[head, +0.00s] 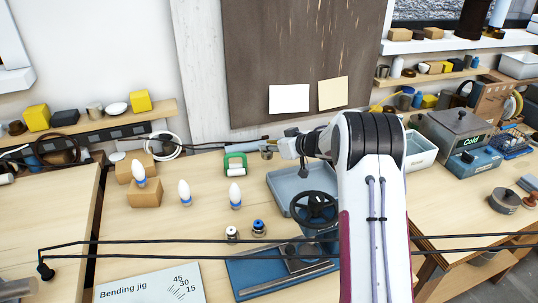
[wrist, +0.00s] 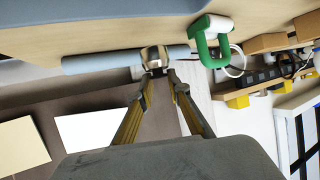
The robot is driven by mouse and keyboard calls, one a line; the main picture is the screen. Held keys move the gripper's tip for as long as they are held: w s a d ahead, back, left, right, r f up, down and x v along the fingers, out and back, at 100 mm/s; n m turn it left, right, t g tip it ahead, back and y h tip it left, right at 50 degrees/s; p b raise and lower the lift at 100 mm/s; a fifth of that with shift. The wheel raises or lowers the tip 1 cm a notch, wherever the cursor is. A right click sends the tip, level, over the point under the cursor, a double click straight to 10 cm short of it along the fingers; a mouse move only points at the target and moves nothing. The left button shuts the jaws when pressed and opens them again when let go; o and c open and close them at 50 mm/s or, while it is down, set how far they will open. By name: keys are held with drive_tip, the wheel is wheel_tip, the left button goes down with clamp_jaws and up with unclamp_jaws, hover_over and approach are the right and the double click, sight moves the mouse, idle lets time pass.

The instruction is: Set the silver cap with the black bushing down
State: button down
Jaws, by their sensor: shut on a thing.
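My gripper (wrist: 157,72) is shut on a small silver cap (wrist: 154,56) with a brownish edge, held between its fingertips. In the head view my gripper (head: 280,149) points left from the arm, near the back edge of the table, and the silver cap (head: 266,151) shows at its tip. I cannot make out the black bushing clearly. A grey-blue roll (wrist: 95,62) lies behind the cap in the wrist view, and I cannot tell whether they touch.
A green clamp-shaped piece (head: 235,163) stands left of the cap. A blue-grey tray (head: 285,182) is in front of it. Several white bulbs (head: 185,193) and two small metal fittings (head: 259,228) stand on the table. Bare wood (head: 205,225) lies between them.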

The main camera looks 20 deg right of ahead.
sight(271, 154)
drive_tip(key=shift+f, duration=1.85)
drive_tip(key=shift+f, duration=0.2)
drive_tip(key=c, duration=1.9)
unclamp_jaws()
drive_tip(key=shift+r, duration=0.2)
drive_tip(key=shift+v, duration=0.95)
drive_tip(key=v, duration=1)
